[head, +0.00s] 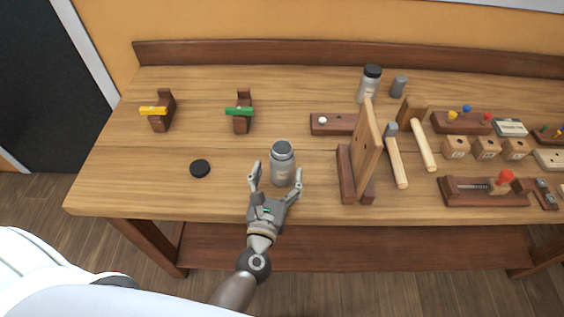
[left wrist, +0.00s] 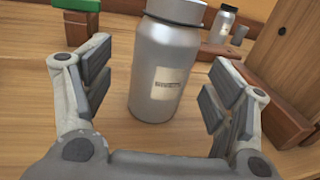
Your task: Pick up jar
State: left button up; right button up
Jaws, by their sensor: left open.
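A grey metal jar (head: 282,165) with a pale label stands upright near the front edge of the wooden workbench. It also shows in the left wrist view (left wrist: 163,70), upright between the fingers, with clear gaps on both sides. My left gripper (head: 276,184) is open around the near side of the jar, its two fingers apart from it. In the left wrist view the gripper (left wrist: 155,95) shows its dark pads facing the jar. A second jar (head: 368,84) with a black lid stands at the back. My right gripper is not in view.
A black disc (head: 200,168) lies left of the jar. A wooden upright board on a base (head: 358,170) stands close on the right, with mallets (head: 420,140) beyond. Wooden stands with a green bar (head: 239,111) and yellow bar (head: 153,111) are behind left. The front-left bench is clear.

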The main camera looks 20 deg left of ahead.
aim_at(279, 173)
pick_arm(q)
jog(key=w+p, duration=0.1)
jog(key=w, duration=0.3)
jog(key=shift+w+a+f, duration=0.1)
jog(key=shift+w, duration=0.1)
jog(key=shift+s, duration=0.1)
jog(key=c, duration=0.9)
jog(key=shift+c, duration=1.3)
jog(key=shift+r, duration=0.2)
